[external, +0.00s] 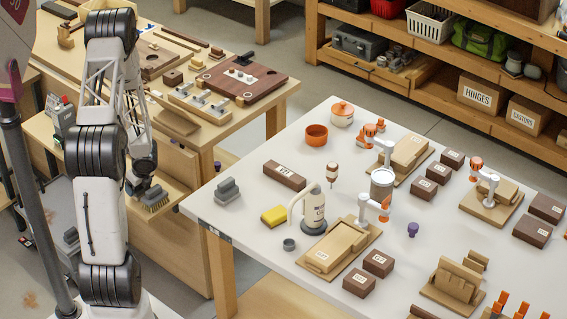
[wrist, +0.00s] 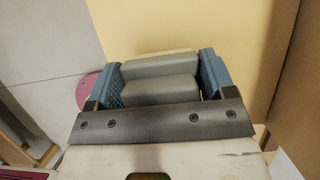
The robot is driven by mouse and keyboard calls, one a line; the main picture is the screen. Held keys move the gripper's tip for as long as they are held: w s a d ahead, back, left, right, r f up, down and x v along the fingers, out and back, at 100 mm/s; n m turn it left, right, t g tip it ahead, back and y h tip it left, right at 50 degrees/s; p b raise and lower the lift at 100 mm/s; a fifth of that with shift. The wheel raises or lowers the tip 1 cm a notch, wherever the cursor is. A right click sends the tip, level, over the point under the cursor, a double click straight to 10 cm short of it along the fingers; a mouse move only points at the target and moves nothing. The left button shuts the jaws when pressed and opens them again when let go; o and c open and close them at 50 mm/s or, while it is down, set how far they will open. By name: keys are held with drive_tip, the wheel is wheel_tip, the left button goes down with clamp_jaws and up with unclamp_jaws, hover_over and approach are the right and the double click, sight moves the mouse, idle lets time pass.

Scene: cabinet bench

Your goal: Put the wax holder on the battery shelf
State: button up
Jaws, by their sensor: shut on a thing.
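My gripper (external: 143,184) is low beside the wooden bench, over a pale wooden shelf or open drawer (external: 178,186). In the wrist view my gripper (wrist: 161,76) has its blue fingers closed on a grey stepped block (wrist: 158,88), which may be the wax holder. In the external view the held block (external: 152,196) looks grey with a tan, bristly underside and sits at or just above the wood; contact is unclear. A similar grey stepped block (external: 228,190) rests on the white table. I cannot tell which surface is the battery shelf.
The wooden bench (external: 215,133) behind my gripper carries boards and tools. Another grey block (external: 71,238) lies low at left. A grey device (external: 62,116) stands left of my arm.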

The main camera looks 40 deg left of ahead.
drive_tip(key=shift+f, duration=0.15)
drive_tip(key=o, duration=1.1)
drive_tip(key=shift+c, duration=0.2)
drive_tip(key=v, duration=1.2)
idle(0.4)
